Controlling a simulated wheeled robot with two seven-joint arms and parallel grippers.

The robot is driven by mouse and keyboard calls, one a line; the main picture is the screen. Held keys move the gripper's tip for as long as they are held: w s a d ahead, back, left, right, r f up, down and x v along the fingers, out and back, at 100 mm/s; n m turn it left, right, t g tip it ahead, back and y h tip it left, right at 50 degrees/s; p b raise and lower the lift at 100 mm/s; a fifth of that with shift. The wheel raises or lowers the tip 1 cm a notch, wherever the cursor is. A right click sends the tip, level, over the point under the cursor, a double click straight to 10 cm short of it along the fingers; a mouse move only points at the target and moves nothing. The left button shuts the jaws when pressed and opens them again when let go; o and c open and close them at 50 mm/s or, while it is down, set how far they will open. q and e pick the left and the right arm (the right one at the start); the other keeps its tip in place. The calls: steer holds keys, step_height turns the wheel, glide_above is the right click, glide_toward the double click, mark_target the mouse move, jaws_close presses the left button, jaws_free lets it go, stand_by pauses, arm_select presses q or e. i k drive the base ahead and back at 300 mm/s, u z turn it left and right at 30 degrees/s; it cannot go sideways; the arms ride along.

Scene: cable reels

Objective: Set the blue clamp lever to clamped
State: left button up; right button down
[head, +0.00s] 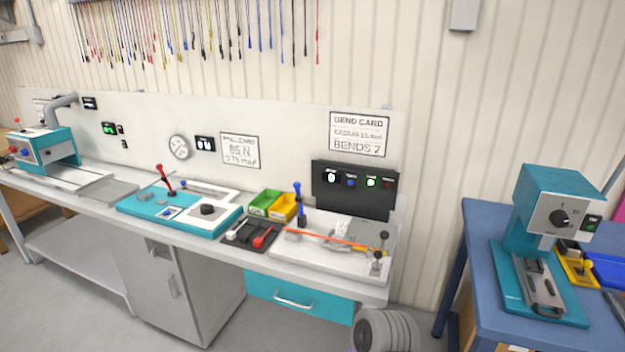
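The blue clamp lever (298,199) stands nearly upright near the back left of a white bend fixture plate (290,262) on the long bench. An orange cable or rod (335,239) lies across that plate, just in front of the lever. The lever's base is small in the view, and I cannot tell its clamped or open marking. Neither of my grippers shows in the head view.
Left of the fixture are a black tray (238,243) with a red-handled tool, green (262,203) and yellow (283,208) bins, and a red lever (163,176) on a teal station. A black panel (350,205) stands behind. A blue table (478,235) is at the right.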

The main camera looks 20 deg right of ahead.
mark_target(297, 185)
steer(key=z, duration=0.55)
steer(key=k, duration=0.6)
steer(key=z, duration=0.6)
steer(key=i, duration=1.4)
steer(key=u, duration=0.95)
